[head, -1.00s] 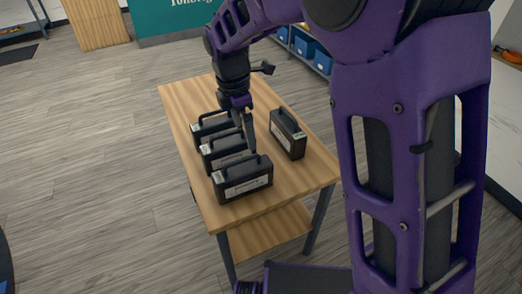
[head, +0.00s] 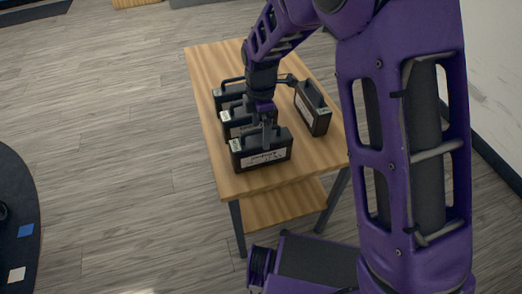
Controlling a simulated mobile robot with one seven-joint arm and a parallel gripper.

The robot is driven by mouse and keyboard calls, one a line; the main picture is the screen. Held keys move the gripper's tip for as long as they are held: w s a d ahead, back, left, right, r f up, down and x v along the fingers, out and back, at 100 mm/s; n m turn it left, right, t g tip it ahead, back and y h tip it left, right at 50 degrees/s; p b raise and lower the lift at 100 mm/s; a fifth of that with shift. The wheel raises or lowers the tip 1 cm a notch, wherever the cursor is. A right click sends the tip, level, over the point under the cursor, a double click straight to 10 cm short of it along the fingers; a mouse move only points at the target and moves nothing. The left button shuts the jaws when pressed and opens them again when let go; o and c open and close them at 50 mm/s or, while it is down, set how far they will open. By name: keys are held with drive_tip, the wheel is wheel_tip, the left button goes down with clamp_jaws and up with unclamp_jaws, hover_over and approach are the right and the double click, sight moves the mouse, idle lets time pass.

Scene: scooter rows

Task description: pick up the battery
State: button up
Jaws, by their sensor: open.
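Several black batteries with handles and white labels stand on a small wooden table (head: 222,75). Three form a row on the left side: a front battery (head: 258,156), a middle battery (head: 231,122) and a back battery (head: 221,96). Another battery (head: 314,112) stands apart at the right. My gripper (head: 268,143) is open and points down at the top of the front battery, by its handle. Whether the fingers touch or straddle the handle is too small to tell. My wrist and fingers hide parts of the middle and back batteries.
The table has a lower wooden shelf (head: 285,203) and dark metal legs. Grey plank floor (head: 110,130) lies open to the left. A dark round mat (head: 20,210) is at the left edge. A white wall (head: 495,60) stands at the right.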

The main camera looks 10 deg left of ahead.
sight(261, 138)
drive_tip(key=shift+s+f+b, duration=0.15)
drive_tip(key=shift+f+b, duration=0.2)
drive_tip(key=shift+f, duration=2.45)
drive_tip(key=shift+d, duration=0.1)
drive_tip(key=shift+c, duration=0.2)
clamp_jaws()
drive_tip(key=shift+r, duration=0.15)
